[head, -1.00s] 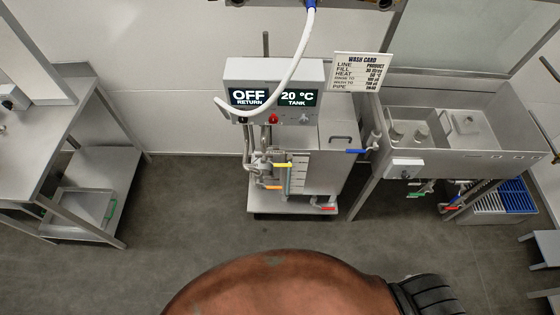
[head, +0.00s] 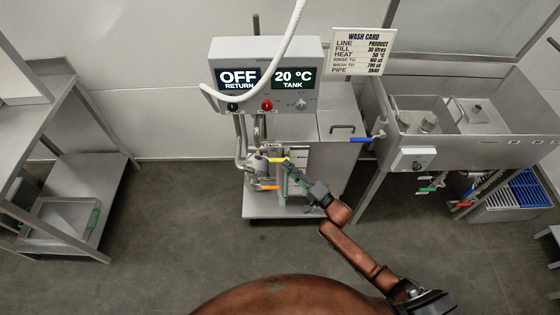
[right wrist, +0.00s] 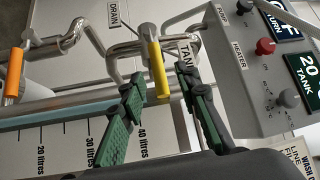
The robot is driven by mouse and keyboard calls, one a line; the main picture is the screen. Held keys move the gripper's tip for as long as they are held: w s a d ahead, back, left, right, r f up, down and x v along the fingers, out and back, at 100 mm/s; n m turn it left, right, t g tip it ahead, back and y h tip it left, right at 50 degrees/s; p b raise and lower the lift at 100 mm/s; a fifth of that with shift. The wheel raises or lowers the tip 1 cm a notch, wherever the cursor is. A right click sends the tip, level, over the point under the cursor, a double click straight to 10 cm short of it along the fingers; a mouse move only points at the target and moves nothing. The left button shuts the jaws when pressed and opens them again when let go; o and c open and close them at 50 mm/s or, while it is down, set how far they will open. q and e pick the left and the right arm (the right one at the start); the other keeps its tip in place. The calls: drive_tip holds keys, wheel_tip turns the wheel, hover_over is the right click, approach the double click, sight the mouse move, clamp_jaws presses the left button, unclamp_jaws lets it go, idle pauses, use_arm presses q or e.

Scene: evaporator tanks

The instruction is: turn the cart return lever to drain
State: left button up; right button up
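The cart return lever is a yellow handle (right wrist: 158,70) on a pipe valve, between a DRAIN label (right wrist: 115,14) and a TANK label (right wrist: 187,58). In the head view the yellow lever (head: 279,160) is at the cart's front, below the display box. My right gripper (right wrist: 161,85) is open, with the yellow lever's free end between its green fingertips in the wrist picture. I cannot tell if either finger touches it. In the head view my right gripper (head: 287,168) is at the lever, partly covering the pipework. My left gripper is not in view.
The cart's control box (head: 265,75) reads OFF RETURN and 20 °C TANK. An orange lever (right wrist: 14,74) is left of the yellow one. A blue lever (head: 361,140) is on the cart's right, near the sink (head: 432,130). A steel table (head: 40,120) stands left.

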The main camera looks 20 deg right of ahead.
sight(280, 159)
drive_tip(key=x, duration=0.4)
drive_tip(key=shift+f+b, duration=0.2)
drive_tip(key=shift+b, duration=0.15)
drive_tip(key=shift+w+a+r, duration=0.1)
drive_tip(key=shift+w+a, duration=0.1)
drive_tip(key=shift+w, duration=0.3)
clamp_jaws()
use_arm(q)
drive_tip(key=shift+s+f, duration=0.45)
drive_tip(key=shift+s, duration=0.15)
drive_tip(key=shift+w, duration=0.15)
